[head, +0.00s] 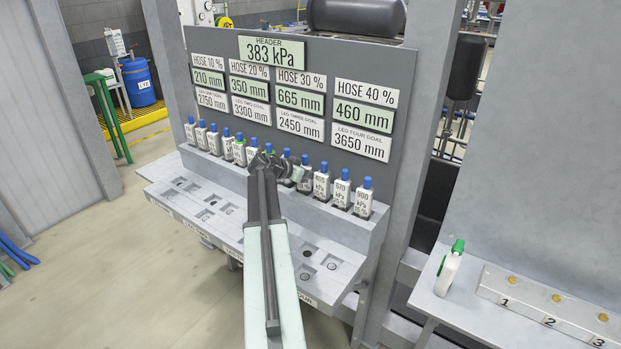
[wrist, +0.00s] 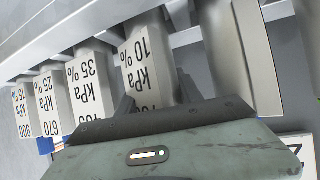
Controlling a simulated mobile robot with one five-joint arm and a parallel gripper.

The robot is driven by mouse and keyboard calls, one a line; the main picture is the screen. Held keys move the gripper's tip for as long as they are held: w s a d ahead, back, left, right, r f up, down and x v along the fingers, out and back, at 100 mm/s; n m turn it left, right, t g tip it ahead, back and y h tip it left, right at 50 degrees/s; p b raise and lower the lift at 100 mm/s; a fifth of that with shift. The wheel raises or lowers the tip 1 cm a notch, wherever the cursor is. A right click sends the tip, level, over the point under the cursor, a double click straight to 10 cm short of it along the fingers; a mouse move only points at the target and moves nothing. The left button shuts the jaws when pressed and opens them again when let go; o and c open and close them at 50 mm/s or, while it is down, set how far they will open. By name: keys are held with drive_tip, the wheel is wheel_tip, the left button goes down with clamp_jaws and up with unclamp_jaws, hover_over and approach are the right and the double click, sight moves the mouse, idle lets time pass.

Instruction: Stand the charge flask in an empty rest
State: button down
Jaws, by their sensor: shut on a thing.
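My gripper (head: 278,168) is at the row of white flasks along the panel's ledge. In the wrist view, my gripper (wrist: 155,95) has its two fingers on either side of a white flask labelled 10 % kPa (wrist: 146,62), shut on it. The flask's cap end is hidden behind my gripper. Its neighbours, marked 35 % (wrist: 92,78) and 25 % (wrist: 53,90), stand beside it in the row. In the head view, blue-capped flasks at the right (head: 342,188) and left (head: 201,135) stand upright. I cannot tell whether the held flask is clear of its rest.
Panel displays (head: 272,50) show 383 kPa and hose readings. A lower sloped shelf (head: 185,205) has several recesses. At right, a white bottle with a green cap (head: 449,270) stands on a bench beside a block (head: 545,312) numbered 1 to 3.

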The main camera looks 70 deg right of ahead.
drive_tip(key=c, duration=0.8)
unclamp_jaws()
drive_tip(key=shift+o, duration=0.2)
drive_tip(key=shift+r, duration=0.2)
drive_tip(key=p+v, duration=0.5)
drive_tip(key=v, duration=0.6)
drive_tip(key=shift+a+p, duration=0.4)
drive_tip(key=shift+a, duration=0.05)
drive_tip(key=shift+w, duration=0.1)
